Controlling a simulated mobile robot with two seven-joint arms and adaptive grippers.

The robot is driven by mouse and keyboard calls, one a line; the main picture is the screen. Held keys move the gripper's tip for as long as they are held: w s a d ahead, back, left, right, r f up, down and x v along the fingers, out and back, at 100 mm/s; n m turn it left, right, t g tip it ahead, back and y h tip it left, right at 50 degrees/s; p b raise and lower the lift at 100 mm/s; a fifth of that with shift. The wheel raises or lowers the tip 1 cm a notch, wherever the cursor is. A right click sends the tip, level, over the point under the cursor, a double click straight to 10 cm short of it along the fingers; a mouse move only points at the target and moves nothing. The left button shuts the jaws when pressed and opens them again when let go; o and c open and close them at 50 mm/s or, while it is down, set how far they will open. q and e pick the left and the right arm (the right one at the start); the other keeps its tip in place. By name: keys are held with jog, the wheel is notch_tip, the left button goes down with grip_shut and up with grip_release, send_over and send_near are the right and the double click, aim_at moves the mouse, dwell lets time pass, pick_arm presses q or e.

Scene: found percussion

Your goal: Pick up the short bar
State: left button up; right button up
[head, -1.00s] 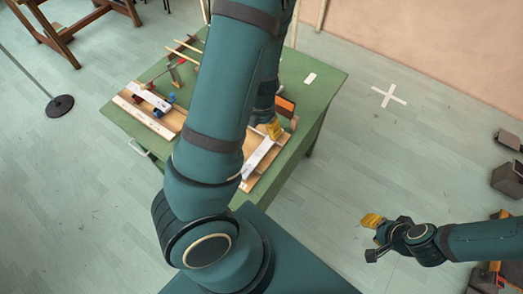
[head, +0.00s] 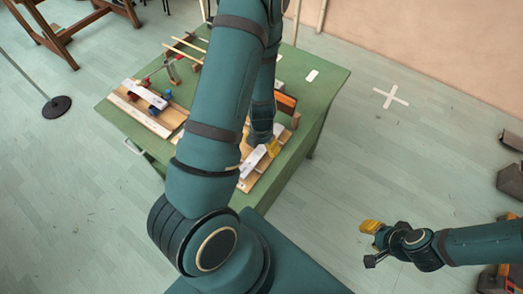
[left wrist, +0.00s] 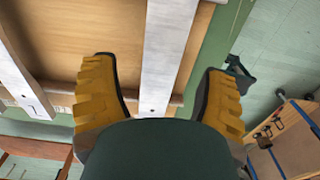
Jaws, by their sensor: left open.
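A pale metal bar (head: 250,164) lies on a wooden board on the green table in the head view, partly hidden by my left arm and gripper. My left gripper (head: 267,149) is at its far end. In the left wrist view a pale bar (left wrist: 165,55) runs between the spread yellow fingers of my left gripper (left wrist: 162,88), with a gap on both sides. A second pale bar (left wrist: 18,80) shows at the left edge there. Which bar is the short one I cannot tell. My right gripper (head: 371,227) is away from the table; its opening is unclear.
On the green table (head: 322,92), a second board (head: 139,113) at the left carries a pale bar and blue pieces. An orange block (head: 285,102) stands beyond my left gripper. Thin sticks (head: 187,47) lie at the back. Open floor lies right of the table.

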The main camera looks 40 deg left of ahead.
pick_arm(q)
jog(key=shift+f, duration=0.75)
grip_shut()
jog(key=shift+r, duration=0.15)
